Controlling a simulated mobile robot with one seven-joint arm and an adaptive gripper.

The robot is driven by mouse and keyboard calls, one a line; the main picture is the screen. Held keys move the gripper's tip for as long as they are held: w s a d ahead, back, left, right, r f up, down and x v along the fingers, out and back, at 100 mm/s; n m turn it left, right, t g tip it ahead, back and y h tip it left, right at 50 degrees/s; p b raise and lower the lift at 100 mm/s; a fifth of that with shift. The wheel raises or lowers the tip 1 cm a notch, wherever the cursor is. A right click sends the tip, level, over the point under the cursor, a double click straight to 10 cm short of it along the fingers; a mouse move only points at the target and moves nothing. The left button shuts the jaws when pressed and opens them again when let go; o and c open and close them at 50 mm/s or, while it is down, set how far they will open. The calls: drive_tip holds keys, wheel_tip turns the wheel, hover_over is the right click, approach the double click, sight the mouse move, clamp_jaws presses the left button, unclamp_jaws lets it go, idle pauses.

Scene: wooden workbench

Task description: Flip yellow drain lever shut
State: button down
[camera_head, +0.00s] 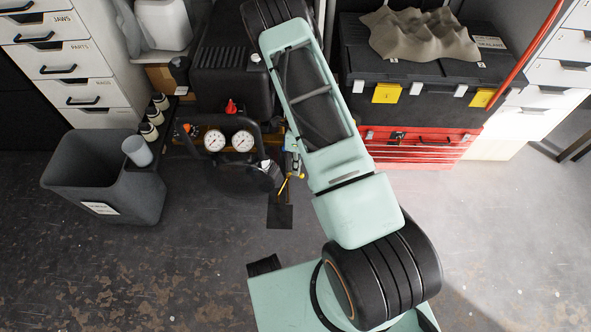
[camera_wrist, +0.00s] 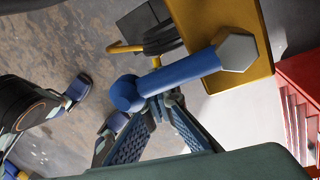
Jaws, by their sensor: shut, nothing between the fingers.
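The yellow drain lever (camera_wrist: 122,47) shows in the wrist view as a thin bar with a bent end, beyond a blue pipe (camera_wrist: 185,75) with a silver hex end. Part of the lever is hidden behind this pipe and dark ribbed parts. In the head view the lever (camera_head: 283,188) shows as a small yellow bar left of my arm. My gripper (camera_wrist: 163,100) is shut and empty, with blue textured finger pads. Its tips overlap the lower edge of the blue pipe in the picture; I cannot tell whether they touch. The lever lies apart from the tips, up and left.
In the head view, two pressure gauges (camera_head: 229,141) sit on the black compressor (camera_head: 230,85) left of my arm. A grey bin (camera_head: 106,190) stands further left. A red tool chest (camera_head: 420,148) stands right of my arm. The floor in front is mostly clear.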

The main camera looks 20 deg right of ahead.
drive_tip(key=shift+w+d+f+n+h, duration=0.1)
drive_tip(key=shift+d+n+h, duration=0.05)
drive_tip(key=shift+n, duration=0.5)
drive_tip(key=shift+d+f+n+h, duration=0.1)
drive_tip(key=shift+d+n+h, duration=0.05)
drive_tip(key=shift+n, duration=0.5)
drive_tip(key=shift+w+d, duration=0.1)
drive_tip(key=c, duration=2.1)
unclamp_jaws()
